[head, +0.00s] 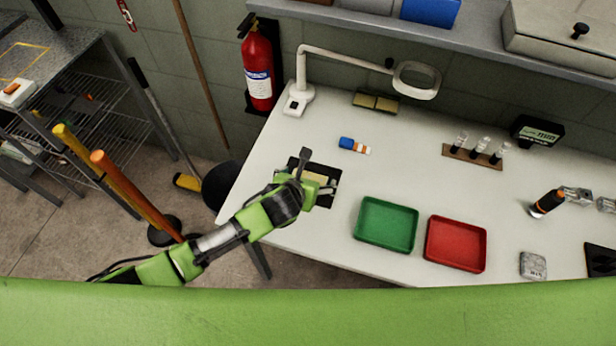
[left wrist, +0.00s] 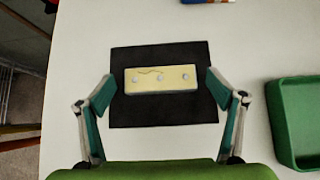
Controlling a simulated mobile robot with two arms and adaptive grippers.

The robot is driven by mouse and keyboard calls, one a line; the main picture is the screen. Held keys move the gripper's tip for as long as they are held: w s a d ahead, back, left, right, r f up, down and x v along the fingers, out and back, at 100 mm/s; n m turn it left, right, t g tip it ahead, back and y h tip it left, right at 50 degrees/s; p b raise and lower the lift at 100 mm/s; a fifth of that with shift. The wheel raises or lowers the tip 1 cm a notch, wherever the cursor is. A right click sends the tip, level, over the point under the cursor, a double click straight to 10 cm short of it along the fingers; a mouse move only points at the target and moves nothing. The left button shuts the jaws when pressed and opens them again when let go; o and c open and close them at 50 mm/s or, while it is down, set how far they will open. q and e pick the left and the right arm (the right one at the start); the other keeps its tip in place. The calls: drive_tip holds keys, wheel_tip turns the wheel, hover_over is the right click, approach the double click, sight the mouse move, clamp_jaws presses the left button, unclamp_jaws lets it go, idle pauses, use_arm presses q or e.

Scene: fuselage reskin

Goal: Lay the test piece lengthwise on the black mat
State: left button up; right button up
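The test piece, a pale yellow block (left wrist: 160,79) with three round fasteners and a crack line, lies on the black mat (left wrist: 165,112) in the left wrist view. Its long side runs across the picture, roughly parallel to the mat's upper and lower edges. The mat also shows in the head view (head: 322,203), partly hidden by my left gripper (head: 322,188). In the left wrist view my left gripper (left wrist: 160,88) is open, one finger beyond each end of the block, with gaps at both ends. Its height above the mat is hard to tell. My right gripper is not in view.
A green tray (head: 386,224) and a red tray (head: 456,243) stand right of the mat. A blue-and-orange item (head: 354,145) lies behind it, and a lamp (head: 299,98) stands at the back. The table's left edge is close to the mat.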

use_arm(q)
drive_tip(key=shift+s+a+r, duration=0.1)
drive_tip(key=shift+s+r, duration=0.2)
drive_tip(key=shift+r, duration=0.15)
drive_tip(key=v, duration=1.1)
